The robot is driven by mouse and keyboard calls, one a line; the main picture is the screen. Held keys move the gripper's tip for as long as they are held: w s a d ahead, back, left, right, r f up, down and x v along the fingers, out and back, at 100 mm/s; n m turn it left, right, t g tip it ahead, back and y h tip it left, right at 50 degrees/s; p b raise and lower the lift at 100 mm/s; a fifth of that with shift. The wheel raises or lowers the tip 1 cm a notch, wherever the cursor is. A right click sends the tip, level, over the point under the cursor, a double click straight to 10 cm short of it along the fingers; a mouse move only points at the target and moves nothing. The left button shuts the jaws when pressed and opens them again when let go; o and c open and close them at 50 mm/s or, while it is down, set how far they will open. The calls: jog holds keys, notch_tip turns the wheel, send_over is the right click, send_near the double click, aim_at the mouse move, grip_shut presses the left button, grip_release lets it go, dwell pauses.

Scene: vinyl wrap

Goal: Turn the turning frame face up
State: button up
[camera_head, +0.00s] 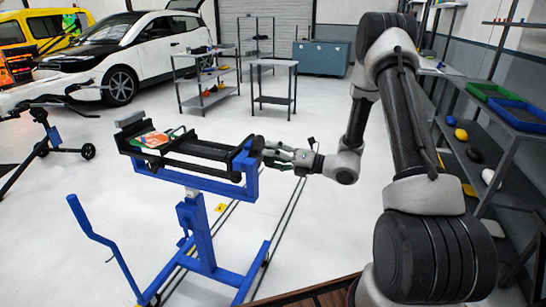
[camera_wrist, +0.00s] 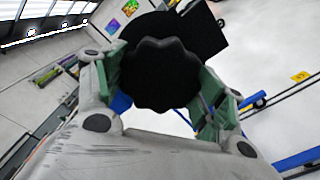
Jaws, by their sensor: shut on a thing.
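The turning frame (camera_head: 185,160) is a black rail frame on a blue wheeled stand (camera_head: 200,215) in the head view, lying roughly level. A flat, colourful piece (camera_head: 158,140) lies on its left part. My gripper (camera_head: 272,153) is at the frame's right end. In the wrist view, the green-padded fingers of my gripper (camera_wrist: 165,85) sit on both sides of a black scalloped knob (camera_wrist: 160,72) and are shut on it. The black frame part behind the knob is mostly hidden by it.
A blue lever (camera_head: 100,240) rises at the stand's left. A white car (camera_head: 130,50), a grey shelf cart (camera_head: 207,80) and a small table (camera_head: 274,85) stand behind. Shelving with trays (camera_head: 490,150) lines the right. The floor around the stand is mostly open.

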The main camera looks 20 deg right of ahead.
dwell(0.3)
jog(key=o, duration=1.4)
jog(key=shift+o, duration=0.2)
jog(key=v, duration=1.2)
